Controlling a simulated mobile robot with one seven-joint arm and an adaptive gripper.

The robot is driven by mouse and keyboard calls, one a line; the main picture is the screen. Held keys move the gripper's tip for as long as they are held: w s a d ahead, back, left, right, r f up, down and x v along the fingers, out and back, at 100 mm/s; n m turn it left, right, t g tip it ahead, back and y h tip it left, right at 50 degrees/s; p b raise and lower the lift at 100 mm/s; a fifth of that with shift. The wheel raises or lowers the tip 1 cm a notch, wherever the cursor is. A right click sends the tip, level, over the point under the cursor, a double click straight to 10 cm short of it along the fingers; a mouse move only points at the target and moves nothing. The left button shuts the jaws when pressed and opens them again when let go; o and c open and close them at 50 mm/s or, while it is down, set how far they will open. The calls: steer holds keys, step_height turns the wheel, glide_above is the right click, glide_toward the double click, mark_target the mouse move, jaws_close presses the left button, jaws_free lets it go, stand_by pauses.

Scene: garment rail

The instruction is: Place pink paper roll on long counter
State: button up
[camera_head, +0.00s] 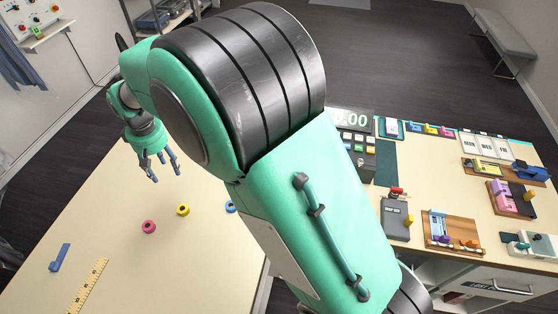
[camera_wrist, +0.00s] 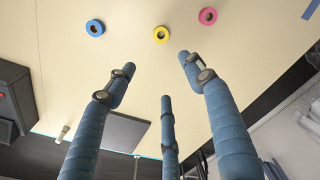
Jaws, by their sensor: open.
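The pink paper roll (camera_head: 149,227) stands on the long cream counter (camera_head: 110,250), left of a yellow roll (camera_head: 183,210). In the wrist view the pink roll (camera_wrist: 208,16) shows as a ring at the top, right of the yellow one (camera_wrist: 161,35). My gripper (camera_head: 157,172) is above the counter, beyond the rolls in the head view. Its blue fingers are spread and empty. In the wrist view the fingers (camera_wrist: 160,80) are apart from all the rolls.
A blue item (camera_head: 60,257) and a yellow ruler (camera_head: 88,286) lie at the counter's left. A second counter (camera_head: 440,195) at right holds several boards and a register (camera_head: 355,135).

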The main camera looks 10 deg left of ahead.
steer(key=w+d+r+m, duration=0.25)
steer(key=d+r, duration=0.35)
steer(key=d, duration=0.4)
steer(key=w+d+r+m+t, duration=0.1)
steer(key=w+d+r, duration=0.2)
steer(key=d+r, duration=0.45)
steer(key=w+d+r+m, duration=0.1)
steer(key=w+d+r, duration=0.3)
steer(key=d, duration=0.8)
steer(key=s+d+r+m+t+y, duration=0.15)
steer(key=d+r, duration=0.25)
steer(key=d, duration=0.5)
steer(key=s+d+r+m+h, duration=0.1)
steer(key=s+d+r+m, duration=0.15)
steer(key=d, duration=0.65)
steer(key=s+d+m+t+h, duration=0.1)
steer(key=s+d+m, duration=0.4)
steer(key=s+d, duration=1.3)
steer(key=d+t, duration=0.1)
steer(key=d, duration=0.3)
steer(key=shift+s+d+f+t, duration=0.2)
steer(key=shift+s+f+t, duration=0.1)
steer(key=shift+s+t, duration=0.1)
step_height(320, 180, down, 12)
steer(key=b, duration=1.2)
steer(key=shift+f, duration=0.2)
